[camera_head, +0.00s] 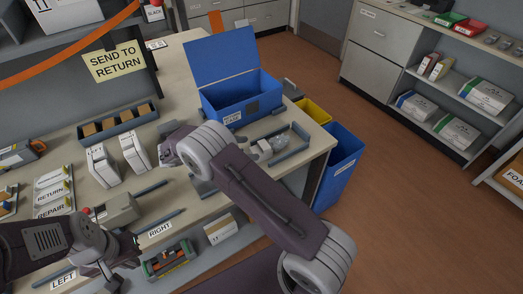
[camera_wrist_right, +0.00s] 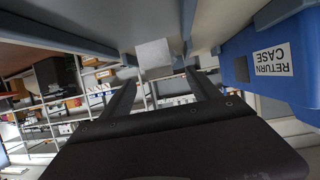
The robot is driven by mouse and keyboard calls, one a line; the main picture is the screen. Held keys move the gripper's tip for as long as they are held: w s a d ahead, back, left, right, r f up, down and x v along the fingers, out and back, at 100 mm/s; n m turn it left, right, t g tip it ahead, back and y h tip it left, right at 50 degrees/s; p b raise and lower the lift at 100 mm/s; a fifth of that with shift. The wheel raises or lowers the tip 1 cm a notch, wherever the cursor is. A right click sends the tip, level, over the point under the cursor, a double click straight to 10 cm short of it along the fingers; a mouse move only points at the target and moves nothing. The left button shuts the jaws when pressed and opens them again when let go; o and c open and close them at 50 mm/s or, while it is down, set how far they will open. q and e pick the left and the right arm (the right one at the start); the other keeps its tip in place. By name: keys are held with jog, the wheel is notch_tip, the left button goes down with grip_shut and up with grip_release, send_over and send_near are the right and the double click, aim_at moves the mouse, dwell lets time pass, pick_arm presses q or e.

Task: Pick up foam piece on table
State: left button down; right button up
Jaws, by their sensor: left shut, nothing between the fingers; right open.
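A pale block (camera_wrist_right: 153,53), likely the foam piece, shows in the right wrist view beyond my right gripper (camera_wrist_right: 160,76). That gripper is open, its two dark fingers apart, with the block in line with the gap and not visibly touching. In the head view, small whitish items (camera_head: 264,147) sit between blue-grey rails at the table's right end; I cannot tell which is the foam. My left gripper (camera_head: 122,252) is shut and empty over the front left of the table.
An open blue case (camera_head: 240,102) stands behind the right arm; its label reads RETURN CASE in the wrist view (camera_wrist_right: 272,60). Blue-grey rails (camera_head: 290,153) border the whitish items. White cartridges (camera_head: 134,151) stand left of the arm. Blue (camera_head: 338,168) and yellow (camera_head: 316,110) bins stand off the table's right edge.

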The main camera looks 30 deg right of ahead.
aim_at(260, 148)
jog(key=p+x, duration=0.1)
jog(key=x, duration=0.4)
jog(key=shift+s+f, duration=0.1)
jog(key=shift+c, duration=0.9)
jog(key=c, duration=1.2)
jog(key=shift+a+r, duration=0.1)
jog(key=shift+r, duration=0.45)
notch_tip(260, 148, up, 3)
jog(key=s+d+r+b, duration=0.1)
jog(key=s+d+r, duration=0.3)
jog(key=d+r, duration=0.3)
jog(key=d, duration=0.4)
jog(key=shift+b, duration=0.3)
